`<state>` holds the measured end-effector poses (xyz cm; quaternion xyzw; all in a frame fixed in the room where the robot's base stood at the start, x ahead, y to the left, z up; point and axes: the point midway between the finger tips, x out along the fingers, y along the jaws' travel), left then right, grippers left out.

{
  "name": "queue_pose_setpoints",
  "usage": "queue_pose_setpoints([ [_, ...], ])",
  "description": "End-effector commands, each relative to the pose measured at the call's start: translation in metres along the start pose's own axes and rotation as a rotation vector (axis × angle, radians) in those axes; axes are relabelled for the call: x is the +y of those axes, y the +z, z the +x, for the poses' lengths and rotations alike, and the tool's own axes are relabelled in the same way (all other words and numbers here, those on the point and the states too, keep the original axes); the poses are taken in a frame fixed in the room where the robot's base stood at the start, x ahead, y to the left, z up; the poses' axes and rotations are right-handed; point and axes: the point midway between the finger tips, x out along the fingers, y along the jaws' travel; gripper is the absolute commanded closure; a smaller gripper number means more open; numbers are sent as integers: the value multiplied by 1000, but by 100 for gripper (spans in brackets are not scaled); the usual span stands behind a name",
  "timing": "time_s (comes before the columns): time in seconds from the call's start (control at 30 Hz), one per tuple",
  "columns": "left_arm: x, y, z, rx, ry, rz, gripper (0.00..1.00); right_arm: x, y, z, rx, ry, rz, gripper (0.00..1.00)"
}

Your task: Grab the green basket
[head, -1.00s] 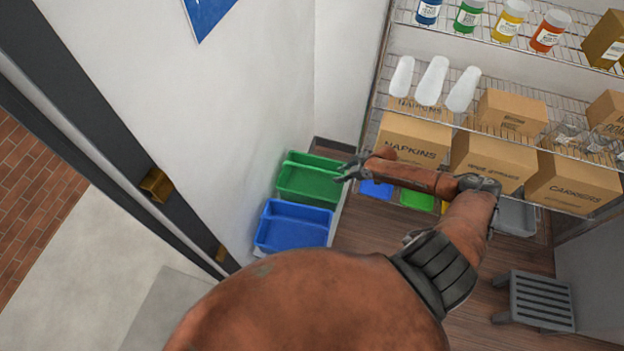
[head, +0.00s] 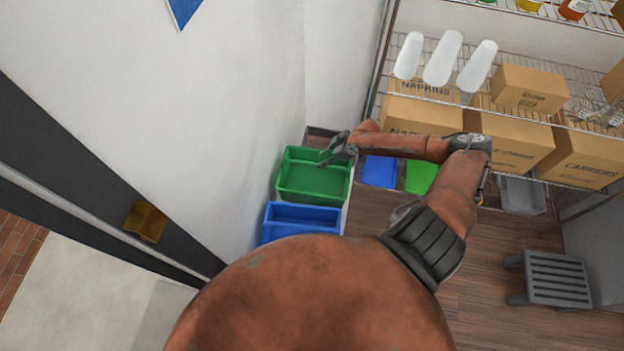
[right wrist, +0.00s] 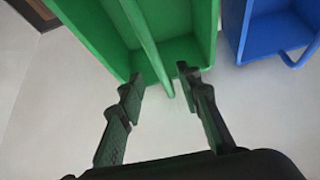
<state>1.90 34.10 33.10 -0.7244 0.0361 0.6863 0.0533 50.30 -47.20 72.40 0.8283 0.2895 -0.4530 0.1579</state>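The green basket (head: 312,178) stands against the wall in the middle of the head view, behind a blue basket. It also fills the top of the right wrist view (right wrist: 118,40), with a thin green bar, like a rim or handle, running down between my fingers. My right gripper (head: 328,157) reaches in from the right over the basket's far right part. In the right wrist view its two fingers (right wrist: 158,78) are spread apart at the basket's edge, with the bar's end between them. I cannot tell whether they touch it. My left gripper is not in view.
The blue basket (head: 300,218) stands close in front of the green one. A wire shelf with cardboard boxes (head: 512,140) is to the right, with blue and lime-green bins (head: 420,176) below it. A grey stool (head: 555,279) stands on the open wooden floor.

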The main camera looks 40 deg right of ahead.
Motion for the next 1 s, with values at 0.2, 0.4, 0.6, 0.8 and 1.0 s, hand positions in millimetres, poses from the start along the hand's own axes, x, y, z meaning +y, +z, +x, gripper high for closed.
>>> queue_pose_setpoints([
  [0.2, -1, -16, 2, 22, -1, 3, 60, 0, 0, 23, 2, 0, 1, 68],
  [0.4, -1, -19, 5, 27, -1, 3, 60, 3, 5, 49, 1, 0, 3, 68],
  [0.6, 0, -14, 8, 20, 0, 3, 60, 4, 4, 72, 2, -1, -1, 68],
  [0.8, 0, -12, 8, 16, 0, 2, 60, 4, 4, 75, 1, 0, -3, 68],
  [1.0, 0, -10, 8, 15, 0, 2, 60, 4, 4, 75, 1, -1, -3, 76],
])
